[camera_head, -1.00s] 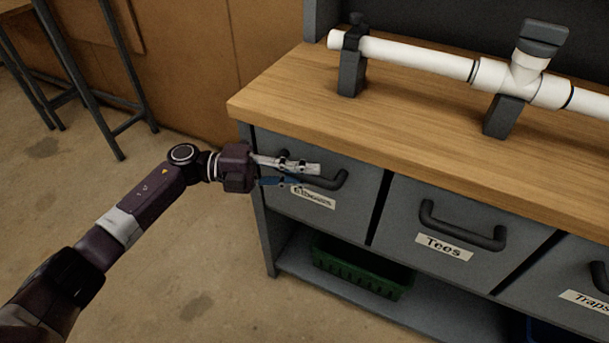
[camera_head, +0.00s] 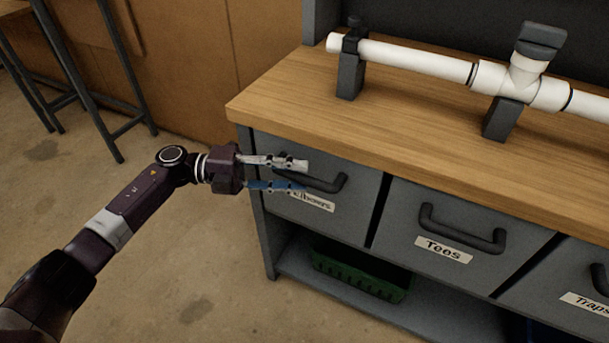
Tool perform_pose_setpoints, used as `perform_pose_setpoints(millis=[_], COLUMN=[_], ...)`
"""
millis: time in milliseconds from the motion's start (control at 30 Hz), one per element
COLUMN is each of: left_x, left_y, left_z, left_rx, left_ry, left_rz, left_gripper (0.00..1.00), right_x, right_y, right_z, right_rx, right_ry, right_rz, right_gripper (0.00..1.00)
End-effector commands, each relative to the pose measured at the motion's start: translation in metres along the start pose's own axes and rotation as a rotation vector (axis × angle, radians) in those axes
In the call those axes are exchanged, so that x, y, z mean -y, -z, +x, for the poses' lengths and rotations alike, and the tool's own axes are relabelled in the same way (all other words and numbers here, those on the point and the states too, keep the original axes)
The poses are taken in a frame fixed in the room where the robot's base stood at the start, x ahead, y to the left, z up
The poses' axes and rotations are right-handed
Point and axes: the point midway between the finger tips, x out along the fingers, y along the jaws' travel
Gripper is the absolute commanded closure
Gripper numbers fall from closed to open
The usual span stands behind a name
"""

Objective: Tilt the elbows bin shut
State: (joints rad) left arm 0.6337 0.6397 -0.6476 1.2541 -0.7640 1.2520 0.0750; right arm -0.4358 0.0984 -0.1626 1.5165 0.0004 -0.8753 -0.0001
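The elbows bin (camera_head: 350,212) is the grey left-hand bin under the bench top. Its face looks about level with the tees bin beside it, with no gap showing at its top edge. Its dark bar handle (camera_head: 337,184) shows on the right side; the left end is hidden behind my fingers. Its label (camera_head: 318,204) is partly covered. My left gripper (camera_head: 297,176) is open, with a pale upper finger and a blue lower finger apart in front of the handle's left part. I cannot tell whether they touch it. My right gripper is not in view.
The tees bin (camera_head: 398,225) and traps bin (camera_head: 560,270) sit to the right. The wooden bench top (camera_head: 290,105) overhangs above, carrying a white pipe (camera_head: 420,58) on grey supports. A green crate (camera_head: 355,277) stands on the lower shelf.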

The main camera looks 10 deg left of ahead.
Motion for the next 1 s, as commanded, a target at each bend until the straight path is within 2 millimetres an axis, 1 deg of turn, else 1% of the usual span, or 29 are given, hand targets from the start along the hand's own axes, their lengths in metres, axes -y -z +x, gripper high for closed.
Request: perform_pose_setpoints(millis=[33,200,300,400,500,600,1000], left_x=[-0.001,-0.001,0.0,0.0,0.0,0.0,0.001], left_y=[-0.001,-0.002,-0.001,-0.001,-0.001,-0.001,-0.001], left_z=[-0.012,-0.05,-0.069,-0.082,-0.09,-0.094,-0.094], left_rx=[0.004,0.006,0.005,0.004,0.003,0.001,0.001], left_ry=[-0.002,-0.003,0.0,0.0,0.0,0.001,0.001], left_rz=[-0.001,-0.001,0.0,0.001,0.001,0.001,0.002], left_gripper=[0.67,0.67,0.67,0.67,0.67,0.67,0.67], right_x=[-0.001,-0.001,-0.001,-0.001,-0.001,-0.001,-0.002], right_y=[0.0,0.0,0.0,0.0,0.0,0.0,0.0], right_z=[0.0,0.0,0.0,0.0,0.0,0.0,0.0], right_rx=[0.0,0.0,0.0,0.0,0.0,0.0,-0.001], right_ry=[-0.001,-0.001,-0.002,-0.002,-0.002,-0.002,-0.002], right_rz=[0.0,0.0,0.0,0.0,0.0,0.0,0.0], right_gripper=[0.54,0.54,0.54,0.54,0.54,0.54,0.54])
